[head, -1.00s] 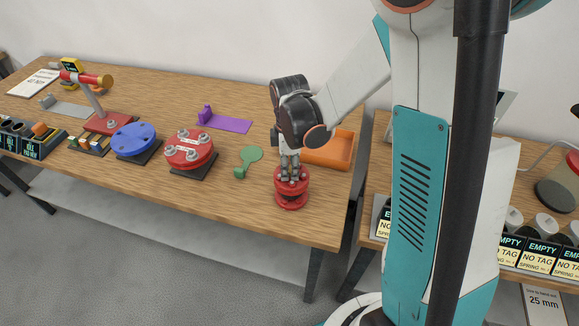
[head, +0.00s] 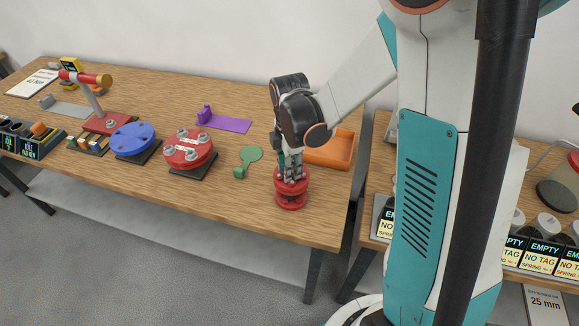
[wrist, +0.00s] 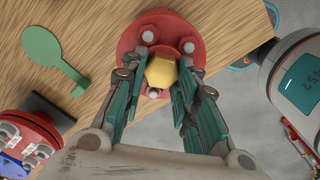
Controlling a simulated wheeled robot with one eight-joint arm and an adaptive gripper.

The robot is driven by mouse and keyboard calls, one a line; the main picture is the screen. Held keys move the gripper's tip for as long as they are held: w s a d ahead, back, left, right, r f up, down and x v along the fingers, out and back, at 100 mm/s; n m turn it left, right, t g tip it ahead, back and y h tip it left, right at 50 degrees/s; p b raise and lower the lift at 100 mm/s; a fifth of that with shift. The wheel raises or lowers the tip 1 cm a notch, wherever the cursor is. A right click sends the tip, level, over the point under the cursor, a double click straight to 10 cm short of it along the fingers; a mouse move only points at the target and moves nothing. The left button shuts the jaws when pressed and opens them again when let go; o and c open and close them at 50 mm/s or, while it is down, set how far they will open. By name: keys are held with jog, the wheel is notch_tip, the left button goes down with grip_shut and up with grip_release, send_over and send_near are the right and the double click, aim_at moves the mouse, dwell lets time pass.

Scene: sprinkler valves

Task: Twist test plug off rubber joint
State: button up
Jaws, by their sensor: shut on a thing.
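The rubber joint (head: 291,198) is a red, spool-shaped flanged piece standing upright near the right front edge of the wooden table. In the wrist view its red top flange (wrist: 126,42) shows with several grey bolts. The test plug (wrist: 160,73) is a yellow hexagonal head near the middle of that flange. My gripper (head: 290,172) points down onto the joint's top. In the wrist view my gripper (wrist: 167,62) has its teal fingers on either side of the plug, shut on it. The plug's lower part is hidden, and in the head view the fingers cover it.
A green tag-shaped piece (head: 250,156) lies left of the joint. A red bolted flange (head: 190,150) and a blue disc (head: 133,137) are further left. An orange tray (head: 331,151) stands behind and right. A second table with labelled containers (head: 541,248) is at right.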

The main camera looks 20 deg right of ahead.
jog(key=shift+n, duration=0.3)
jog(key=shift+s+n+b, duration=0.1)
jog(key=shift+n+b, duration=0.2)
jog(key=shift+n, duration=0.7)
jog(key=shift+s+n, duration=0.1)
jog(key=shift+n, duration=1.2)
jog(key=shift+b, duration=0.3)
jog(key=shift+n, duration=1.2)
jog(key=shift+d, duration=0.1)
jog(key=shift+s+n+b, duration=0.1)
jog(key=shift+n+b, duration=0.25)
jog(key=shift+n, duration=0.95)
